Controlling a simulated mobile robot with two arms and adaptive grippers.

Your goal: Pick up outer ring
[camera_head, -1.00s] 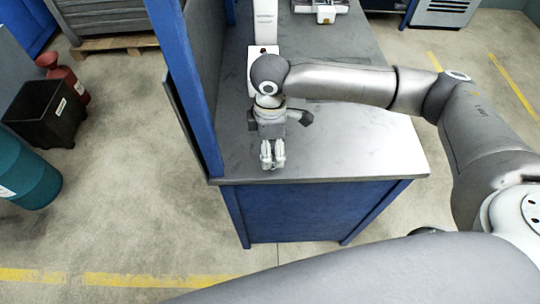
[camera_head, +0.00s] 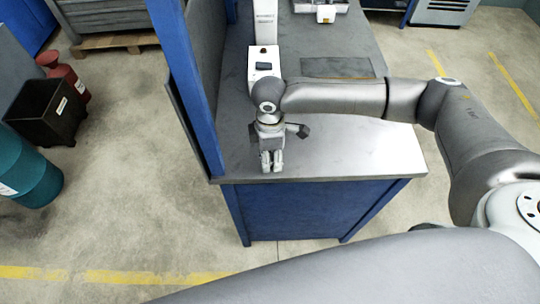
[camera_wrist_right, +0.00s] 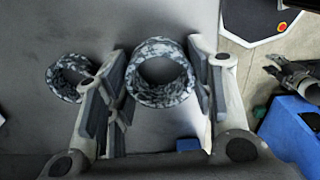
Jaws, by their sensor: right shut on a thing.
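In the right wrist view, a large mottled grey ring (camera_wrist_right: 160,98), the outer ring, lies between the two fingers of my right gripper (camera_wrist_right: 163,76). The fingers are shut on it from left and right. A smaller mottled ring (camera_wrist_right: 54,82) lies to the left, outside the left finger. In the head view, my right gripper (camera_head: 272,166) points down near the front edge of the grey table (camera_head: 350,150). The rings cannot be made out there. My left gripper does not show.
A blue post (camera_head: 187,90) rises at the table's left side. A white device with a dark display (camera_head: 264,66) stands behind the gripper, and a dark flat plate (camera_head: 337,67) lies farther right. The tabletop right of the gripper is clear.

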